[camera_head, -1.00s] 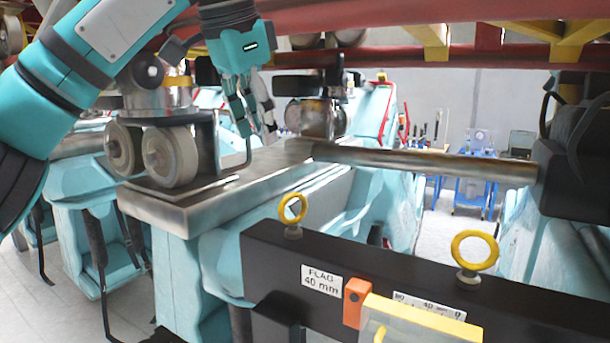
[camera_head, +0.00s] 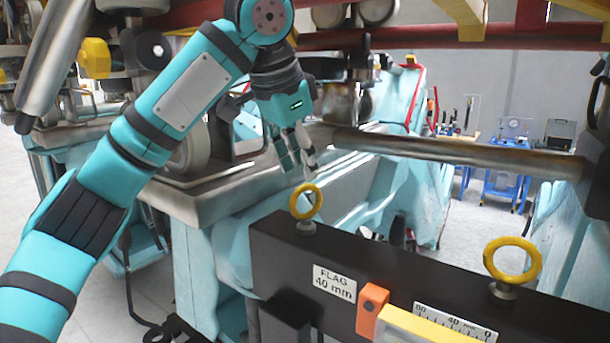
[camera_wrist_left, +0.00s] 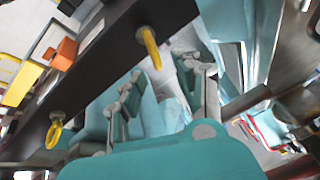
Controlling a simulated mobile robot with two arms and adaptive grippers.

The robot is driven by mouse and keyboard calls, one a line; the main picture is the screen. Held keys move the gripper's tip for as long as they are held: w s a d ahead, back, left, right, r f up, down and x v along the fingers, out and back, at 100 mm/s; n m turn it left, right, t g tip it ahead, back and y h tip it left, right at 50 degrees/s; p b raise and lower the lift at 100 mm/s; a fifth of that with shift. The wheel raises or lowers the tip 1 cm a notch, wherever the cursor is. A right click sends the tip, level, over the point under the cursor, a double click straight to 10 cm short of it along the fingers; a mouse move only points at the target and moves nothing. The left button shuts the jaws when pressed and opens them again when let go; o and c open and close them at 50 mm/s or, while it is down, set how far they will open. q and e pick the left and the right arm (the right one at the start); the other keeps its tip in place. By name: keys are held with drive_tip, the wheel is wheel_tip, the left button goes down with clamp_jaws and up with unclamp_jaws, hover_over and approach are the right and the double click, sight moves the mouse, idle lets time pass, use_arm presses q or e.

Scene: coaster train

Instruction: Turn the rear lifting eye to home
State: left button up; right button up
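Two yellow ring-shaped lifting eyes stand upright on a black beam (camera_head: 400,268). The left eye (camera_head: 307,202) is at the beam's far left end, and the right eye (camera_head: 512,260) is farther right. I cannot tell from labels which is the rear one. My left gripper (camera_head: 299,165) points down just above and behind the left eye, apart from it. In the left wrist view its fingers (camera_wrist_left: 165,85) are spread and empty, with the left eye (camera_wrist_left: 150,47) just beyond them and the right eye (camera_wrist_left: 53,133) at lower left. My right gripper is not in view.
An orange block (camera_head: 371,309) and yellow plate (camera_head: 435,328) sit on the beam's front, beside a "FLAG 40 mm" label (camera_head: 334,283) and a scale. A metal bar (camera_head: 450,150) crosses behind the eyes. Teal train frames and wheels crowd the left.

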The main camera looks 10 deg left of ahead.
sight(302, 187)
use_arm(q)
drive_tip(key=shift+w+f, duration=0.2)
drive_tip(key=shift+f, duration=0.85)
drive_tip(key=shift+w+d+f, duration=0.15)
drive_tip(key=shift+w+f, duration=0.1)
drive_tip(key=shift+f, duration=0.3)
clamp_jaws()
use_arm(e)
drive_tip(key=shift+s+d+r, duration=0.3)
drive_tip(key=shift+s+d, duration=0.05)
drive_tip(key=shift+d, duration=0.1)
